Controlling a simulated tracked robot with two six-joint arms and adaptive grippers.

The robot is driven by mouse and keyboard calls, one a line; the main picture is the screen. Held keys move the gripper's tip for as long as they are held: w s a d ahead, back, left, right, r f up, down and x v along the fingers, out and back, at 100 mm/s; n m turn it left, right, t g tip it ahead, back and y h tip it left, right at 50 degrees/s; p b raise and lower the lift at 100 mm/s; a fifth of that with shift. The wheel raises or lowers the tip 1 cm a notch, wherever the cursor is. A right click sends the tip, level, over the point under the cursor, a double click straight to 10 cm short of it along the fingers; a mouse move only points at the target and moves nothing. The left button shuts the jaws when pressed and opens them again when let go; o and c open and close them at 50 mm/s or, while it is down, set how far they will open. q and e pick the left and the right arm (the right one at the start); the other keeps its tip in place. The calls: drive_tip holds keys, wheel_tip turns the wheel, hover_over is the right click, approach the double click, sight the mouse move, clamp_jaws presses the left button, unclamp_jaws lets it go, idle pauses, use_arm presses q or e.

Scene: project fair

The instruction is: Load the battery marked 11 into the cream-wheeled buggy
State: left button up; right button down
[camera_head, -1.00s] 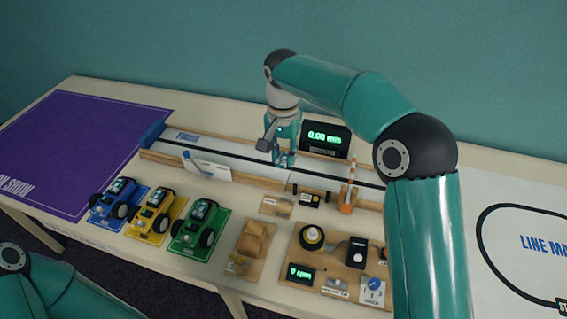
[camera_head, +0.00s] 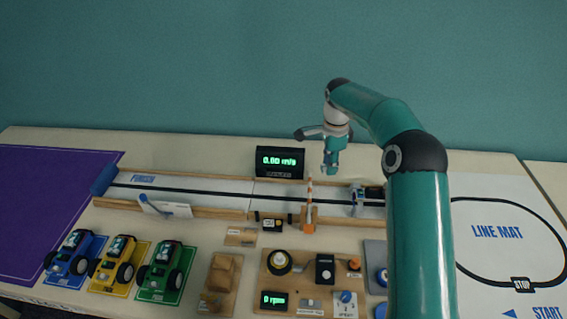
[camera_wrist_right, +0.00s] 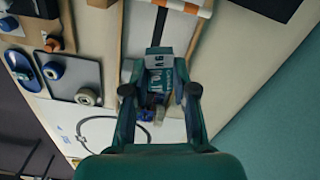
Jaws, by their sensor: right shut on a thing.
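My right gripper (camera_head: 332,170) hangs above the track, to the right of the speed display. In the right wrist view its fingers (camera_wrist_right: 160,85) are shut on a small boxy battery (camera_wrist_right: 160,62) with a grey end and a teal side. I cannot read a number 11 on it. A small dark vehicle (camera_head: 372,192) is on the track's right part, partly hidden by my right arm. In the right wrist view, a part with a cream wheel (camera_wrist_right: 146,115) shows behind the fingers, mostly hidden. My left gripper is out of view.
Blue (camera_head: 72,256), yellow (camera_head: 116,264) and green (camera_head: 164,270) buggies stand on mats at the left. An orange-striped barrier post (camera_head: 309,205) stands at the track (camera_head: 210,194). The speed display (camera_head: 280,161) stands behind.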

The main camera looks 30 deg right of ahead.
sight(374, 194)
drive_tip(key=s+d+m, duration=0.1)
drive_tip(key=s+d, duration=0.1)
drive_tip(key=d, duration=0.2)
drive_tip(key=s+d+f+m, duration=0.1)
drive_tip(key=s+d, duration=0.2)
drive_tip(key=d, duration=0.1)
drive_tip(key=s+d+f+m+p, duration=0.1)
drive_tip(key=s+d, duration=0.2)
drive_tip(key=d, duration=0.1)
drive_tip(key=shift+s+d+f, duration=0.2)
drive_tip(key=shift+s, duration=0.05)
drive_tip(key=shift+d+f, duration=0.1)
drive_tip(key=shift+f+b, duration=1.55)
drive_tip(key=shift+f, duration=0.4)
drive_tip(key=shift+f+b, duration=0.45)
drive_tip(key=shift+f, duration=0.25)
drive_tip(key=shift+f+b, duration=0.3)
drive_tip(key=shift+f, duration=0.3)
idle(0.4)
drive_tip(key=c, duration=0.8)
unclamp_jaws()
drive_tip(key=shift+c, duration=0.2)
